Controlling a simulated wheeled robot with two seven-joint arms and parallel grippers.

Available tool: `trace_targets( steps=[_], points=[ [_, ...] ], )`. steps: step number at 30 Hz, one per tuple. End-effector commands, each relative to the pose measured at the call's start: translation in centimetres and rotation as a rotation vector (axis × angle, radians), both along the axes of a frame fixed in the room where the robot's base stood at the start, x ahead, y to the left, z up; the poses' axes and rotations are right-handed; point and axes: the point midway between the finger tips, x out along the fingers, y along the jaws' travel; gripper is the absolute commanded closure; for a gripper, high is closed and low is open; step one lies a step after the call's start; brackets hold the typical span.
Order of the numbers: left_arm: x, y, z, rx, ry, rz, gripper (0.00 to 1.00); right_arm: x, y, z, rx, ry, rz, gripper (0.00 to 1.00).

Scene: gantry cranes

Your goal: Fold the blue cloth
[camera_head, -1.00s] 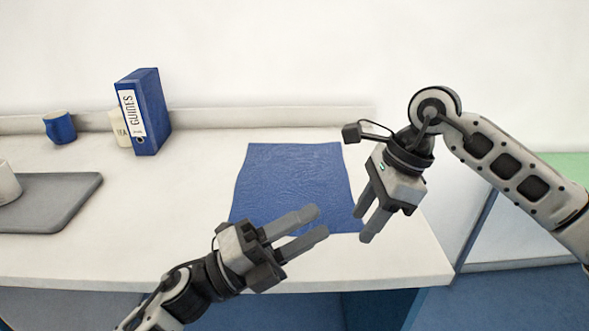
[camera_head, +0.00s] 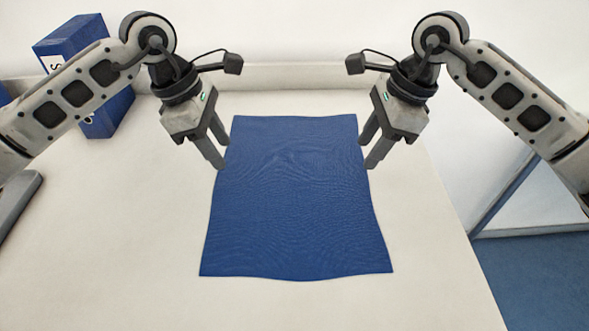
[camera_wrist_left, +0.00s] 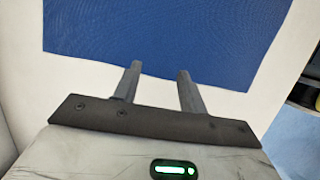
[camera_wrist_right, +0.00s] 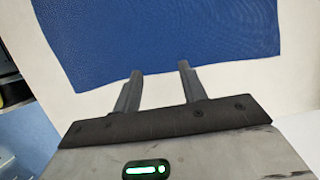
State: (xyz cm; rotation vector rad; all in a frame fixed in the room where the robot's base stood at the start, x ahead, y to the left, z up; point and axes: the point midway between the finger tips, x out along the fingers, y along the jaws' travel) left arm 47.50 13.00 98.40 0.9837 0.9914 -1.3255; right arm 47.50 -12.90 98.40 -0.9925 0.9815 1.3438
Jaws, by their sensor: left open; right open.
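The blue cloth (camera_head: 295,205) lies flat and spread out on the white table, unfolded, with slightly wavy edges. My left gripper (camera_head: 222,155) is open and empty by the cloth's left edge, near its far left corner. My right gripper (camera_head: 370,152) is open and empty by the right edge, near the far right corner. In the left wrist view the cloth (camera_wrist_left: 165,35) lies beyond the open fingers (camera_wrist_left: 160,75). In the right wrist view the cloth (camera_wrist_right: 160,40) also lies beyond the open fingers (camera_wrist_right: 158,78). Neither gripper holds any cloth.
A blue binder (camera_head: 75,38) stands at the back left, partly behind my left arm. The edge of a grey tray (camera_head: 18,212) shows at the far left. The white table (camera_head: 110,240) is bare around the cloth. Its right edge drops to a blue floor (camera_head: 545,290).

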Motion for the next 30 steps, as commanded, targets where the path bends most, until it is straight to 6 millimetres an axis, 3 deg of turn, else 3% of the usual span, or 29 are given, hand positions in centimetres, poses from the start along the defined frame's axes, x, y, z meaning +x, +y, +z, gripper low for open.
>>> trace_targets(
  steps=[3, 9, 25, 30],
  points=[
    [-0.1, 0.0, -2.1, -0.001, 0.004, 0.001, 0.58, -0.1, 0.0, -2.1, 0.000, 0.004, -0.001, 0.58],
    [0.0, -0.1, -4.3, -0.003, 0.002, 0.000, 0.58, 0.0, 0.0, -4.3, 0.000, 0.001, 0.000, 0.58],
    [0.0, -0.1, -5.4, -0.004, 0.001, 0.000, 0.58, 0.0, 0.0, -5.5, 0.001, 0.000, 0.000, 0.58],
    [0.0, -0.1, -5.2, -0.004, 0.001, 0.000, 0.80, 0.0, 0.0, -5.2, 0.000, 0.001, 0.000, 0.80]
  ],
)
